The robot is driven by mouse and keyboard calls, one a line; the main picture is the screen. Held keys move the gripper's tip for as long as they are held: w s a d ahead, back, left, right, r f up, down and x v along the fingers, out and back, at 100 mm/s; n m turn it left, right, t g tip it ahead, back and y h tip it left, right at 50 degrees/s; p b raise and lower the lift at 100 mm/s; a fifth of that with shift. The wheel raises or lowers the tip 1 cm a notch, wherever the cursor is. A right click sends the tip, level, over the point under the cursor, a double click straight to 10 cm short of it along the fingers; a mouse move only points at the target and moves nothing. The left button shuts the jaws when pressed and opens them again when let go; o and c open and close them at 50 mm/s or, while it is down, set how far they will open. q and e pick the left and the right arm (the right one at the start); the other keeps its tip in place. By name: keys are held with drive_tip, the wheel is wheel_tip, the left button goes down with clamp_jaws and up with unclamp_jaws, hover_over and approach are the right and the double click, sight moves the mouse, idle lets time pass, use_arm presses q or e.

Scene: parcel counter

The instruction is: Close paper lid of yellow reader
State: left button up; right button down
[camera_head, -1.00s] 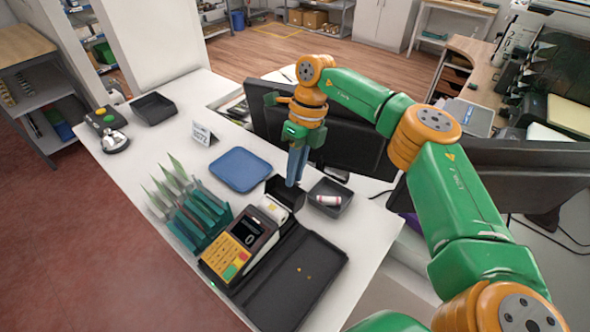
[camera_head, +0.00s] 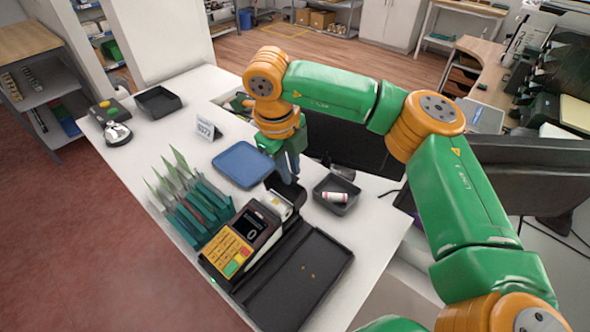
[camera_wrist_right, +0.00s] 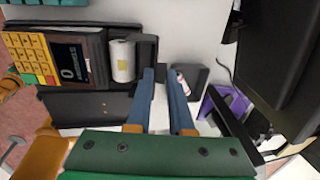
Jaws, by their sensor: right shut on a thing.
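The yellow reader (camera_head: 228,252) has a yellow keypad and a dark display and lies on the white counter; it also shows in the wrist view (camera_wrist_right: 30,55). A white paper roll (camera_head: 278,206) sits exposed at its far end, also in the wrist view (camera_wrist_right: 122,60). The dark paper lid (camera_head: 286,192) stands open beyond the roll; its edge shows in the wrist view (camera_wrist_right: 147,50). My right gripper (camera_head: 287,172) points down at the lid and is shut on it. Its blue fingers (camera_wrist_right: 160,75) hide part of the contact. My left gripper is not in view.
An open black tray or drawer (camera_head: 305,278) lies right of the reader. A small dark bin (camera_head: 322,204) holding a white-and-red roll stands right of the lid. A blue tray (camera_head: 240,165), a green rack (camera_head: 190,222) and a monitor (camera_head: 345,145) are close by.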

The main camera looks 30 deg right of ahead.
drive_tip(key=shift+s+a+t+h+b, duration=0.25)
drive_tip(key=shift+a+t+h+b, duration=0.15)
drive_tip(key=shift+a+h+b, duration=0.3)
drive_tip(key=shift+r, duration=0.1)
drive_tip(key=c, duration=0.8)
unclamp_jaws()
drive_tip(key=shift+c, duration=0.2)
drive_tip(key=shift+r, duration=0.2)
drive_tip(key=v, duration=0.6)
drive_tip(key=shift+a+r, duration=0.3)
